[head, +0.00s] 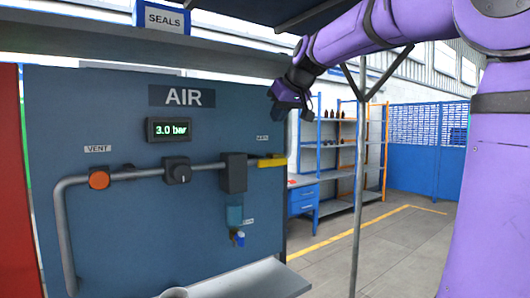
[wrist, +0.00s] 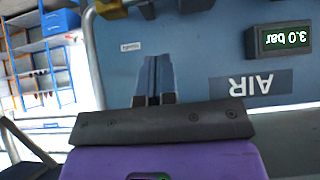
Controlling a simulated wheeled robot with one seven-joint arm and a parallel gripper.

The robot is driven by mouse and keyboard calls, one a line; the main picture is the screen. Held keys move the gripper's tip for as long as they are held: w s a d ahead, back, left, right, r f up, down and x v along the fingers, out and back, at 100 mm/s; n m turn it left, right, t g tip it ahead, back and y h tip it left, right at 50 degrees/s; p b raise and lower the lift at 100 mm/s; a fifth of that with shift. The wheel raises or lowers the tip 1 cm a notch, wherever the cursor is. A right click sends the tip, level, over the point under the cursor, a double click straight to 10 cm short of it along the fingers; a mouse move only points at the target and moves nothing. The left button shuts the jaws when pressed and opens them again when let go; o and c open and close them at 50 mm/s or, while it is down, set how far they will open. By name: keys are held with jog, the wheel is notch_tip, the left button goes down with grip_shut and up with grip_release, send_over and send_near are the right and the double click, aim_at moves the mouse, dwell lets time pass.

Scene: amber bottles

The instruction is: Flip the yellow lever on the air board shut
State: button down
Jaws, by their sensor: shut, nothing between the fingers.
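The blue air board (head: 120,230) stands at the left in the head view. The yellow lever (head: 271,161) sits at its right edge, roughly horizontal, in line with the grey pipe (head: 125,173). Part of the lever shows at the top of the upside-down wrist view (wrist: 108,8). My gripper (head: 288,97) is above the lever, near the board's upper right edge, apart from the lever. In the wrist view my fingers (wrist: 154,72) are together and hold nothing. The display (head: 168,129) reads 3.0 bar.
A thin grey post (head: 359,190) stands right of the board. A shelf (head: 200,50) runs above the board. Open floor lies right.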

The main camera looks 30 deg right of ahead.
jog(key=shift+f, duration=0.1)
send_over(271, 162)
jog(key=s+a, duration=0.1)
jog(key=a, duration=0.3)
notch_tip(271, 162, down, 7)
jog(key=shift+d+f, duration=0.15)
jog(key=shift+f, duration=1.8)
jog(key=shift+f, duration=0.15)
